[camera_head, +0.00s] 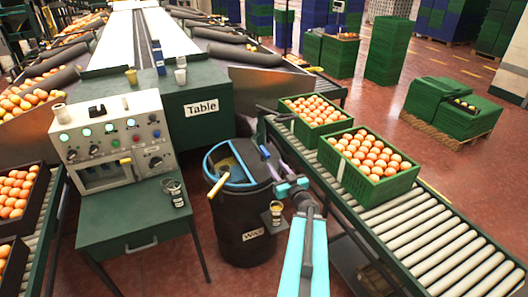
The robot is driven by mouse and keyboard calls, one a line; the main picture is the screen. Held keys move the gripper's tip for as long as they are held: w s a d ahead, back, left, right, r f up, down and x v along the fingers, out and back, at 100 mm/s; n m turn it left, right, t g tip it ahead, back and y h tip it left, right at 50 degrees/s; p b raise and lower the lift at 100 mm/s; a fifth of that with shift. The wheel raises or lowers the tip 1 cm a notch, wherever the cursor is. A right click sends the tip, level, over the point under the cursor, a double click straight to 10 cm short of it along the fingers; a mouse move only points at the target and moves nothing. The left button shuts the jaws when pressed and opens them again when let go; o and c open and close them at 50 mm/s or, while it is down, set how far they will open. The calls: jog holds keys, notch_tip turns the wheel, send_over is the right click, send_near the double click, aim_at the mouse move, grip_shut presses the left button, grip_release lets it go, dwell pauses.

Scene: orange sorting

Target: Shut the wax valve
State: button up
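A black barrel (238,225) with a blue rim and a label reading "Wax" stands on the floor between the green table and the roller conveyor. A small cup-like item (276,209) is at its lower right side; the wax valve itself is not clearly seen there. A yellow handle-like piece (217,187) lies at the barrel's open top. My cyan and grey arm reaches up from the bottom, and my gripper (268,156) is by the barrel's right upper rim. Its fingers are too small and overlapped to show whether they are open or holding anything.
Green crates of oranges (375,190) sit on the roller conveyor (440,245) right of my arm. A control box (112,140) with knobs and buttons stands on the left, above a small green side table (130,220). A jar (174,190) stands near that table's right edge.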

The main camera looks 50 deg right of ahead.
aim_at(264, 150)
jog(key=shift+p+x, duration=1.3)
jog(key=shift+x, duration=5)
grip_shut()
jog(key=shift+a, duration=0.25)
jog(key=shift+d, duration=0.15)
